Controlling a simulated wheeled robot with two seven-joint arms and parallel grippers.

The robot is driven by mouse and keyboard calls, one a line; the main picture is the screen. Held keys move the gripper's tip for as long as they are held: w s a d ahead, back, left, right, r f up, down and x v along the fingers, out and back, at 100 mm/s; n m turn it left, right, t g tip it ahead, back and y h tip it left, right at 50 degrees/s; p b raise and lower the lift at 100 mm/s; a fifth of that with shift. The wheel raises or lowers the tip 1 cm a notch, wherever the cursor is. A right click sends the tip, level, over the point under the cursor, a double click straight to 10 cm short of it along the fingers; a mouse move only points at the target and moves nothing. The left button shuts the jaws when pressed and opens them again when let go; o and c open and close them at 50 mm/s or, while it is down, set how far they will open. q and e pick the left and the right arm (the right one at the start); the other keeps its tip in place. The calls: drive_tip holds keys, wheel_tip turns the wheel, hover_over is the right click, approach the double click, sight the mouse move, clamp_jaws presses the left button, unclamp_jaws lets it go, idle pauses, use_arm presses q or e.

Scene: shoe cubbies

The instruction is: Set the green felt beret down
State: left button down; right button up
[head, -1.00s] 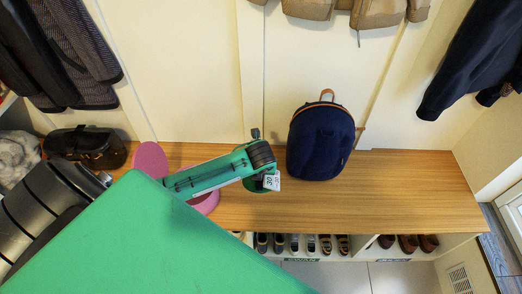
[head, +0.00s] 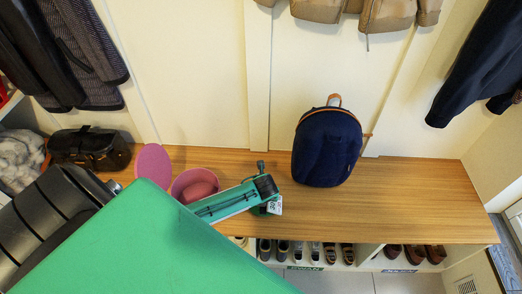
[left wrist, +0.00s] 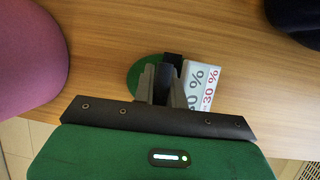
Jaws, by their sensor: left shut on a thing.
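The green felt beret (head: 258,210) is small and mostly hidden by my left arm in the head view. It also shows as a green disc in the left wrist view (left wrist: 139,76). My left gripper (left wrist: 165,72) is shut on the beret, over the wooden bench top (head: 400,200). A white tag marked 30 % (left wrist: 201,88) sits beside the fingers. The beret is close to the wood; I cannot tell whether it touches. My right gripper is not in view.
A pink round box (head: 183,182) with a pink disc (head: 153,163) stands left of the beret. A navy backpack (head: 326,148) stands right behind it. A dark bag (head: 90,148) is at the far left. Shoes (head: 315,252) fill cubbies below. The bench's right part is clear.

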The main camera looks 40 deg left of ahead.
use_arm(q)
drive_tip(key=c, duration=1.4)
unclamp_jaws()
drive_tip(key=shift+f, duration=0.1)
drive_tip(key=shift+c, duration=0.2)
